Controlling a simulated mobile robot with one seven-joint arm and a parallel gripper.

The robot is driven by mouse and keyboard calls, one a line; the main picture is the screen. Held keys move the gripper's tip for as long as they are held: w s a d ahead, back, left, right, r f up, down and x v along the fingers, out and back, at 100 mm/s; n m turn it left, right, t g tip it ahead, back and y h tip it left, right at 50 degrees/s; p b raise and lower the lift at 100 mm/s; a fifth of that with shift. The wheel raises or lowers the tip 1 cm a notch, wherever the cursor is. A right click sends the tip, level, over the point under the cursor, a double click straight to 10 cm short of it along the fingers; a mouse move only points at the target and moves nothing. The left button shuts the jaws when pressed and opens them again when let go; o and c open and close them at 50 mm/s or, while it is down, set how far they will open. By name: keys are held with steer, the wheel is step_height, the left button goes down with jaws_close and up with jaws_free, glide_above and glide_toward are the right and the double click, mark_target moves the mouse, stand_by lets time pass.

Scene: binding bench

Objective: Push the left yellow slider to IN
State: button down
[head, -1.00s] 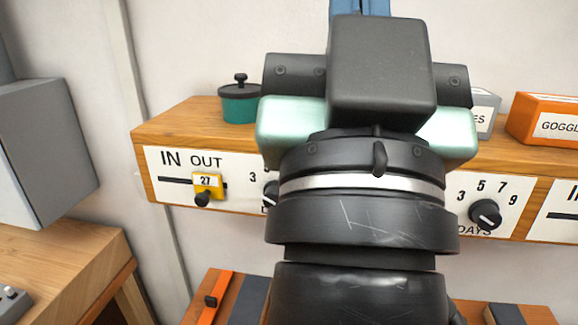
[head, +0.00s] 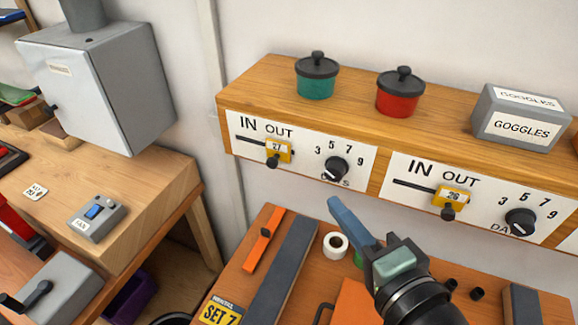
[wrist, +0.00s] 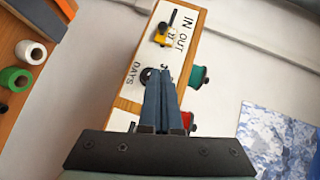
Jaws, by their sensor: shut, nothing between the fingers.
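The left yellow slider (head: 277,151), labelled 27 with a dark knob below, sits at the right end of its slot, under OUT. The slot runs clear to the left under IN on the white panel (head: 241,152). The slider also shows in the wrist view (wrist: 161,37). My gripper (head: 334,203) is shut and empty, its blue fingers pointing up and left. In the head view its tips are below the shelf front, to the lower right of the slider and apart from it. In the wrist view the fingertips (wrist: 164,74) appear near the DAYS dial, beyond which the slider shows.
A DAYS dial (head: 336,169) is right of the slider. A second yellow slider (head: 450,197), labelled 26, is farther right. Teal (head: 315,78) and red (head: 399,95) pots and a GOGGLES box (head: 520,117) stand on the shelf. A tape roll (head: 335,245) lies on the bench below.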

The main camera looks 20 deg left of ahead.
steer(key=p, duration=0.3)
glide_toward(278, 159)
steer(key=w, duration=0.4)
steer(key=shift+s+a+f+p, duration=0.1)
steer(key=shift+a+f+p, duration=0.1)
steer(key=shift+a+p, duration=0.65)
steer(key=shift+a+f, duration=0.3)
steer(key=shift+a, duration=0.5)
steer(key=a+p, duration=0.1)
steer(key=a, duration=0.5)
steer(key=shift+a, duration=0.25)
steer(key=shift+r+p, duration=0.1)
steer(key=shift+p, duration=0.2)
